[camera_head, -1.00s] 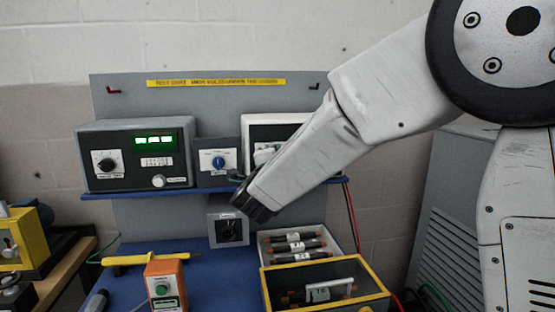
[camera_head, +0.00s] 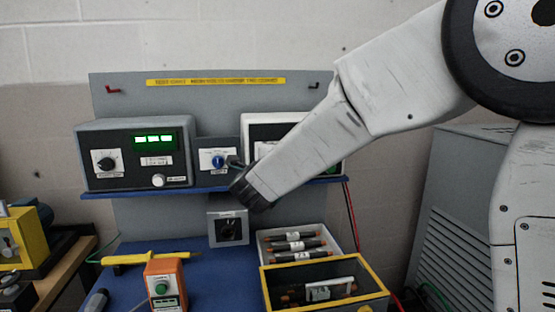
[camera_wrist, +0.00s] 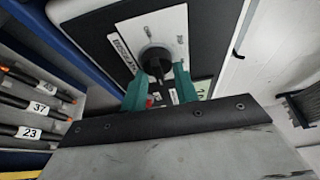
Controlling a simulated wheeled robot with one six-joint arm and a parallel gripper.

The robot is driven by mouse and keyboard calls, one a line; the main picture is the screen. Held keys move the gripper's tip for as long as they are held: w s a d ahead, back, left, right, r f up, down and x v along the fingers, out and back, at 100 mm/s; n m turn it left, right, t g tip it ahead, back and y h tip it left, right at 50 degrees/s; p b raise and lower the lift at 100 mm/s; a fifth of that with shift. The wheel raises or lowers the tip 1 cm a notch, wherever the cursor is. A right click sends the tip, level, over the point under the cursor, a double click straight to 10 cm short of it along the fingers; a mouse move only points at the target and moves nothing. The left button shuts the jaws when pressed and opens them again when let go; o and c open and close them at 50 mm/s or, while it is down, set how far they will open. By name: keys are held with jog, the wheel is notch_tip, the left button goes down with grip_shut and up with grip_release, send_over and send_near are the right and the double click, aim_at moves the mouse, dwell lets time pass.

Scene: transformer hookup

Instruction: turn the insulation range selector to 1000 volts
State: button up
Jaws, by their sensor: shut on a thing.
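The selector is a round black knob (camera_wrist: 156,60) on a white dial plate (camera_wrist: 170,28), set in a dark panel, in the wrist view. A white label (camera_wrist: 121,52) beside it seems to start with "INSUL". The dial's markings are too small to read. My gripper (camera_wrist: 160,82) has its two teal fingers closed on the knob's sides. In the head view my forearm covers much of a white-framed unit (camera_head: 262,125) on the shelf, and I cannot see the grasp there.
Left of the white-framed unit are a blue knob (camera_head: 218,161) and a dark box (camera_head: 125,133) with a lit green display. Below are a switch box (camera_head: 228,217), a tray of dark numbered rods (camera_head: 335,250), a yellow-rimmed bin (camera_head: 320,262) and an orange device (camera_head: 166,272).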

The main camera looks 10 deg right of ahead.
jog(key=o, duration=1)
jog(key=shift+c, duration=0.2)
jog(key=v, duration=0.8)
jog(key=shift+w, duration=0.1)
